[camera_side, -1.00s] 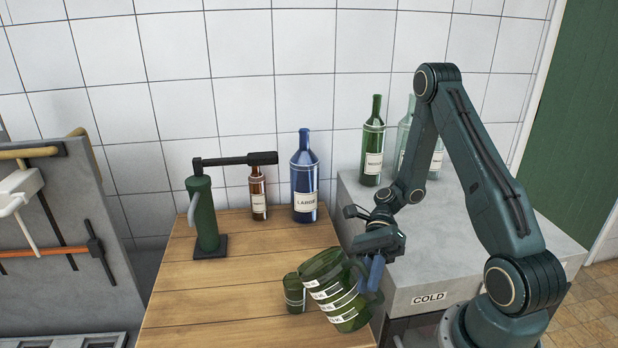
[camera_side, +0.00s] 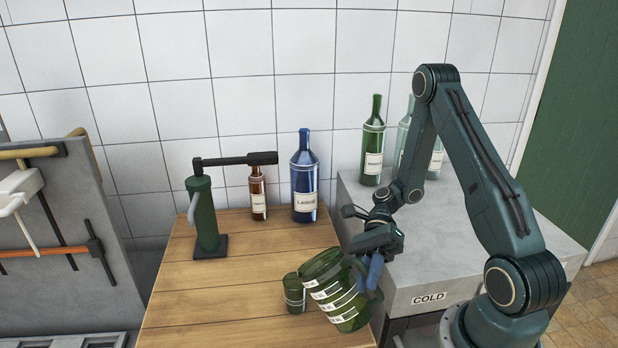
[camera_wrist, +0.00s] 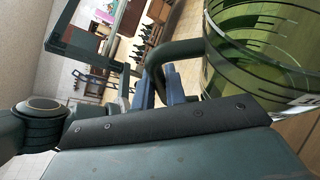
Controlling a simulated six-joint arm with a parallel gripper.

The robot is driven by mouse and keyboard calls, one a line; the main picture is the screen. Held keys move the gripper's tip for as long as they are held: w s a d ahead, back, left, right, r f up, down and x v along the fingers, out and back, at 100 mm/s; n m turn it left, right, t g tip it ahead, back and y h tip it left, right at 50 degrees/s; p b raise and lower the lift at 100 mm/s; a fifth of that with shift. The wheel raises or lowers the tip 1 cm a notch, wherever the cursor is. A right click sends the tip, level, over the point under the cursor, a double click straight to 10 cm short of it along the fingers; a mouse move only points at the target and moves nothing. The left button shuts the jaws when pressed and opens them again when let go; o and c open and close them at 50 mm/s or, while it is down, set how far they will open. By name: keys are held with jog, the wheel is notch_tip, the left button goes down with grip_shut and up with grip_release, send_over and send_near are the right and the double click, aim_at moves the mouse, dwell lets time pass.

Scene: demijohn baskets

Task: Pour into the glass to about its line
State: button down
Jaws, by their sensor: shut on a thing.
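A green see-through jug (camera_side: 337,297) with white bands and labels is tilted to the left over the table. Its mouth is at the upper left, close to the rim of a small dark green glass (camera_side: 294,293). The glass stands upright on the table; I cannot make out its line or the level inside. My gripper (camera_side: 374,272) is shut on the jug's handle, on the jug's right side. In the wrist view, the blue fingers (camera_wrist: 170,88) grip the dark handle (camera_wrist: 170,53), and the jug's banded wall (camera_wrist: 265,50) fills the right. No stream of liquid can be made out.
On the wooden table (camera_side: 220,295) stand a green pump-like stand (camera_side: 206,215), a brown bottle (camera_side: 258,195) and a blue bottle (camera_side: 304,180). Green bottles (camera_side: 372,150) stand on the grey COLD block (camera_side: 440,275) at right. The table's front left is clear.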

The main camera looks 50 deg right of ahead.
aim_at(359, 259)
jog(key=shift+w+r+m+g, duration=0.3)
jog(key=shift+w+m+g, duration=0.2)
jog(key=shift+w+m, duration=0.25)
dwell(3.7)
jog(key=shift+w+r+m+y, duration=0.35)
jog(key=shift+w+r, duration=0.15)
jog(key=shift+r, duration=0.3)
dwell(2.8)
